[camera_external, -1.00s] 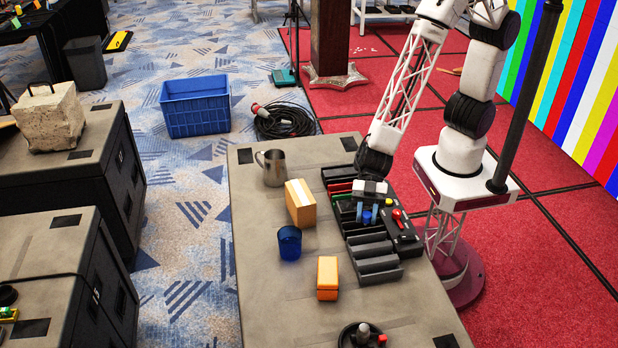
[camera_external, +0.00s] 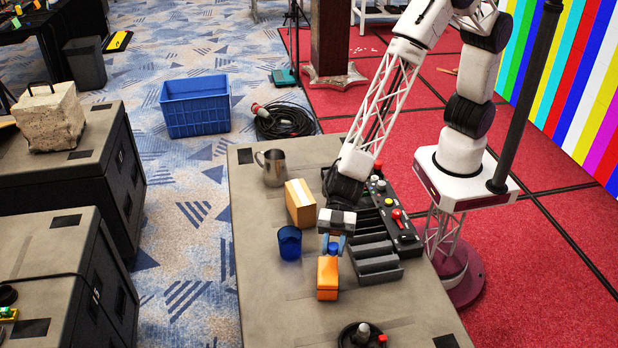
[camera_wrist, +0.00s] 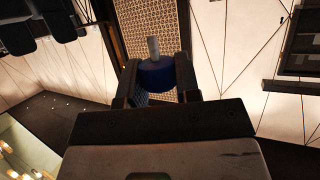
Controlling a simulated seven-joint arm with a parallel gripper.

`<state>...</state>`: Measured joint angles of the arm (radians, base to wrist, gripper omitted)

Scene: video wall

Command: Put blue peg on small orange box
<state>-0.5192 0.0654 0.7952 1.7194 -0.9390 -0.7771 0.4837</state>
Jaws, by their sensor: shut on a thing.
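The small orange box (camera_external: 327,282) stands upright on the table, below my gripper in the external view. My gripper (camera_external: 334,243) is shut on the blue peg (camera_external: 333,248), which shows as a small blue spot between the fingers at the box's far top edge. I cannot tell whether the peg touches the box. In the wrist view the blue peg (camera_wrist: 156,74) sits between both fingers, with a grey pin standing out of it. The wrist view does not show the orange box.
A blue cup (camera_external: 290,243) stands close left of my gripper, with a cardboard box (camera_external: 300,204) and a steel mug (camera_external: 273,168) behind. A black slotted rack (camera_external: 376,262) lies to the right. A round black dish (camera_external: 350,336) is at the front. The table's left front is clear.

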